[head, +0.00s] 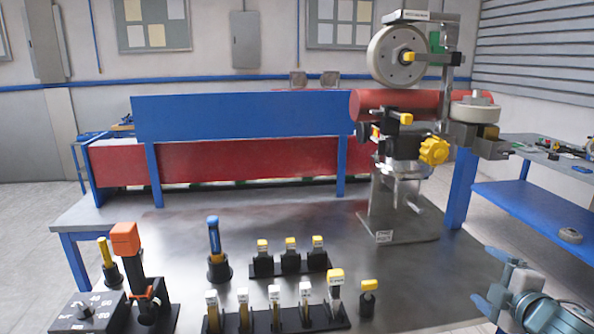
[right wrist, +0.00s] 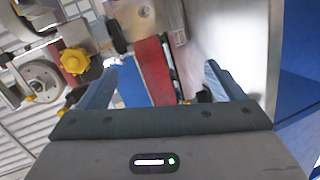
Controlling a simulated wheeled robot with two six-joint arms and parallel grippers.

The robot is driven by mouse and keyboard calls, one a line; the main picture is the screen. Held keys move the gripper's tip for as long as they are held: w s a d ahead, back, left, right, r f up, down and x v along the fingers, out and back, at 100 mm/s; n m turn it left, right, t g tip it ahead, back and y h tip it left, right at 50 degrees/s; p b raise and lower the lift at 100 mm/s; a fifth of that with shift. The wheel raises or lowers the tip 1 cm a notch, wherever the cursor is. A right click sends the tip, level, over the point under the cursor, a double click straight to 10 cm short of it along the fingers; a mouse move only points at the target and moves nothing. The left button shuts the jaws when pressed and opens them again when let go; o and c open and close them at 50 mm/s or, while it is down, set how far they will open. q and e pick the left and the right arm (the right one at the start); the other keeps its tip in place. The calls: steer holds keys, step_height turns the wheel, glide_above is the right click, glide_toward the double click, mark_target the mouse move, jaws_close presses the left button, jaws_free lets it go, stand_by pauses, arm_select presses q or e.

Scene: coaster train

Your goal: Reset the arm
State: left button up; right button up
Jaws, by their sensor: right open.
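My right gripper (head: 487,280) is at the lower right of the head view, beside the front right part of the grey worktable (head: 300,217). Its two blue-grey fingers are apart, with nothing between them. In the right wrist view the open fingers of this gripper (right wrist: 158,85) frame a red part of the machine in the background. The coaster train machine (head: 400,215), with white wheels and a red tube (head: 415,103), stands on the table to the left of and beyond the gripper. The gripper is apart from it. My left gripper is not in view.
Black holders with yellow-topped tools (head: 290,262) stand along the table's front. A blue-handled tool (head: 214,240), an orange-topped lever (head: 125,240) and a dial box (head: 88,312) are to the left. A blue shelf (head: 535,205) stands at the right. The table's middle is clear.

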steer(key=s+a+f+m+g+h, duration=0.1)
steer(key=s+a+f+m+g, duration=0.25)
steer(key=s+f, duration=0.45)
steer(key=s+a+f+m+g, duration=0.25)
steer(key=s+f+m, duration=0.2)
steer(key=f, duration=0.75)
steer(key=s+a+f+m+g+y, duration=0.1)
steer(key=s+a+f+m+g, duration=0.3)
steer(key=s, duration=0.4)
steer(key=s+a+f+m+g, duration=0.1)
steer(key=s+a+f+m, duration=0.1)
steer(key=s+a+f, duration=0.45)
steer(key=s+d+f+g, duration=0.1)
steer(key=d+f, duration=0.1)
steer(key=f, duration=1.2)
steer(key=d+f+g, duration=0.1)
steer(key=d+f, duration=0.2)
steer(key=f, duration=1.2)
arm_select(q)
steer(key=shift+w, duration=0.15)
arm_select(e)
steer(key=s+d+f+m+g, duration=0.1)
steer(key=s+f, duration=1.6)
steer(key=f, duration=0.2)
steer(key=shift+s, duration=0.3)
steer(key=shift+r, duration=0.1)
